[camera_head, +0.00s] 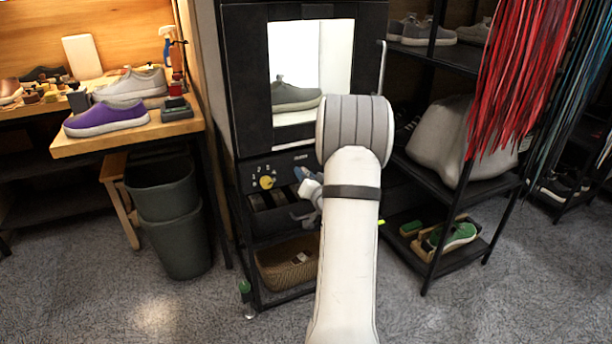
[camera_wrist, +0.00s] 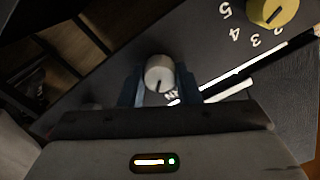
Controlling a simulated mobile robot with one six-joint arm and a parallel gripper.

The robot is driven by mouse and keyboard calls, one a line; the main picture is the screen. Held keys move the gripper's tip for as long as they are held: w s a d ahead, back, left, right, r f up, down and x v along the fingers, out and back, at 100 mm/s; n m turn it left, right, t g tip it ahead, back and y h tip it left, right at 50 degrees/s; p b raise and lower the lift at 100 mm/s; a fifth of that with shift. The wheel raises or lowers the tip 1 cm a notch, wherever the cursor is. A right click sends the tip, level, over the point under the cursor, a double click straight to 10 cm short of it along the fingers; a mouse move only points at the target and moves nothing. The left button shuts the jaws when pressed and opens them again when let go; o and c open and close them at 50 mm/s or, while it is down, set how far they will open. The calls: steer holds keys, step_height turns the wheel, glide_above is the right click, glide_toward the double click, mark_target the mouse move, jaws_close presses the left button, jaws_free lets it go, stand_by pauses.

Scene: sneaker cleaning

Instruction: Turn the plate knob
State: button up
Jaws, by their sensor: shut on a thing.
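A pale grey round knob (camera_wrist: 159,73) with a dark pointer line stands on the dark control panel (camera_wrist: 110,72) in the wrist view. My gripper (camera_wrist: 157,90) has one blue finger on each side of this knob and is shut on it. Lettering beside the knob is partly hidden. A yellow knob (camera_wrist: 272,12) with a dark pointer and numbers around it is at the upper right, apart from my gripper. In the head view, the yellow knob (camera_head: 267,182) is left of my gripper (camera_head: 305,176), and the grey knob is hidden. I cannot tell which is the plate knob.
The panel is below a black cabinet (camera_head: 257,70) with a lit window and a grey sneaker (camera_head: 293,95) inside. A wicker basket (camera_head: 287,263) is below. A bin (camera_head: 178,240) stands left; a shelf rack (camera_head: 436,262) stands right.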

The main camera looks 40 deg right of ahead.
steer(key=shift+f, duration=0.1)
steer(key=o, duration=1)
steer(key=p+v, duration=0.1)
steer(key=v, duration=0.6)
steer(key=shift+s, duration=0.4)
